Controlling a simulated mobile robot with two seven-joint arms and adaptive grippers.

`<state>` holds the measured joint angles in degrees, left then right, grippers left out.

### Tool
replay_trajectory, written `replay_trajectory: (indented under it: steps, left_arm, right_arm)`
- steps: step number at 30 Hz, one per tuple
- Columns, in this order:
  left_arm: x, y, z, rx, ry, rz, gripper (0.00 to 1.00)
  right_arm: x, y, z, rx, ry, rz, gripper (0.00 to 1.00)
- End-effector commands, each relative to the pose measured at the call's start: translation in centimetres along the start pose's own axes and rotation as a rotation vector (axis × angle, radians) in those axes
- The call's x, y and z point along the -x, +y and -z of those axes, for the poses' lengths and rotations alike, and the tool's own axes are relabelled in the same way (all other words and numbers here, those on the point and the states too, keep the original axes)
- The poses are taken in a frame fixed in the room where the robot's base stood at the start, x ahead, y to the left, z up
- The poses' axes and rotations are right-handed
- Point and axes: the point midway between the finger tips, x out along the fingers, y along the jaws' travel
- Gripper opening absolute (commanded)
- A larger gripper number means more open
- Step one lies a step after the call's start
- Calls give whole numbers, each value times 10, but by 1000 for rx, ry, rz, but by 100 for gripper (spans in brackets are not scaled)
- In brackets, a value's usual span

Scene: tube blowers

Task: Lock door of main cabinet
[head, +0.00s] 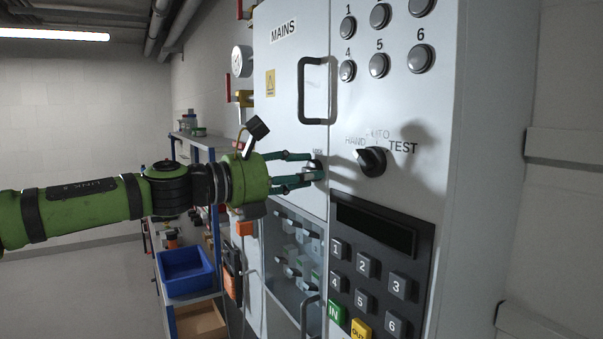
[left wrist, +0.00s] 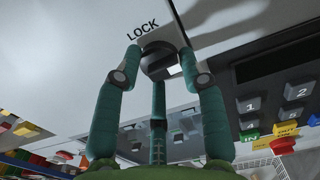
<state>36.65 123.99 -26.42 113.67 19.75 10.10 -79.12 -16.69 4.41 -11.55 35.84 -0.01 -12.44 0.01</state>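The main cabinet (head: 281,85) is grey, with a MAINS label and a closed-looking door with a black handle (head: 302,92). Its lock knob (head: 314,166) is small and round, below the handle near the door's right edge. My left gripper (head: 315,167) has its green fingers spread around the knob. In the left wrist view the dark lock knob (left wrist: 158,62) sits between the fingertips, under the word LOCK. The fingertips are close beside it, but I cannot tell whether they touch. My right gripper is not in view.
Right of the door are round numbered buttons (head: 379,65), a black HAND/AUTO/TEST selector (head: 371,161) and a keypad (head: 375,265). Below the door is a glass panel (head: 290,250). A shelf with a blue bin (head: 186,272) stands at left. The floor at far left is clear.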

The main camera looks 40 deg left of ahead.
Motion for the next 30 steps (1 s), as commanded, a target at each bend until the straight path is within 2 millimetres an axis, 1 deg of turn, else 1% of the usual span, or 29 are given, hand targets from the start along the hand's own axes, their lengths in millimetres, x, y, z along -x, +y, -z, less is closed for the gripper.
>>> replay_trajectory:
  steps: [9, 17, 23, 30]
  left_arm:
    - [-1, -1, 4, 4, 8, 5, 6]
    - [-1, -2, 7, 58, 13, 7, 6]
    - [-2, -3, 8, 180, 17, 8, 6]
    - [-2, -4, 9, 398, 21, 8, 6]
  right_arm:
    - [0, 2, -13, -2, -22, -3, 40]
    - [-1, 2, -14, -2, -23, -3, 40]
    - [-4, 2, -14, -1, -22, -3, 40]
    - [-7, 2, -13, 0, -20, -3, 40]
